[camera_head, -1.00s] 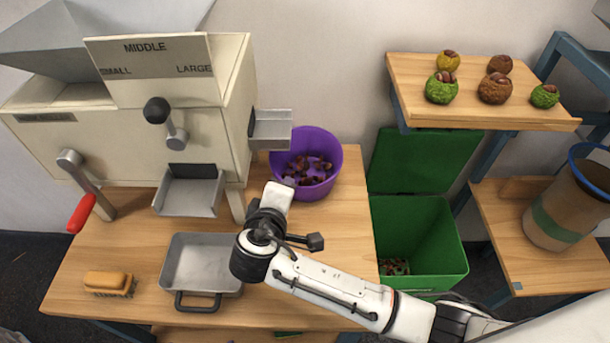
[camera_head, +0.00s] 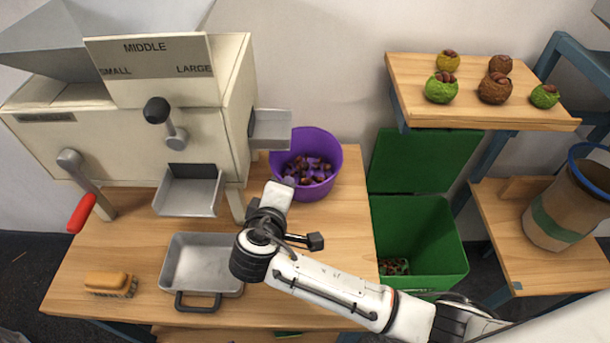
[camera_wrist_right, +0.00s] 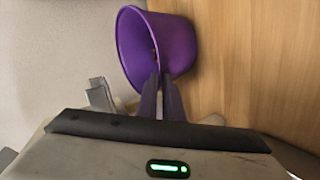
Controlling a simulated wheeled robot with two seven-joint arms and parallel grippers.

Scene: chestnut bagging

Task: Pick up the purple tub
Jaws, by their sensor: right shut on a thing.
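The purple tub (camera_head: 325,150) stands upright on the wooden table, at the right end of the sorting machine and below its side chute. Several brown chestnuts lie inside it. My right gripper (camera_head: 288,183) reaches the tub's near left rim; its fingers are largely hidden by my wrist in the head view. In the right wrist view the fingers (camera_wrist_right: 160,97) are closed on the wall of the tub (camera_wrist_right: 185,38), one on each side of the rim. I cannot tell any gap between the tub's base and the table. My left gripper is not in view.
The machine's side chute (camera_head: 271,130) hangs close to the tub's left. A grey metal pan (camera_head: 202,262) and a brush (camera_head: 110,284) are at the table's front. A green bin (camera_head: 420,240) stands right of the table. A shelf (camera_head: 480,115) holds several burrs.

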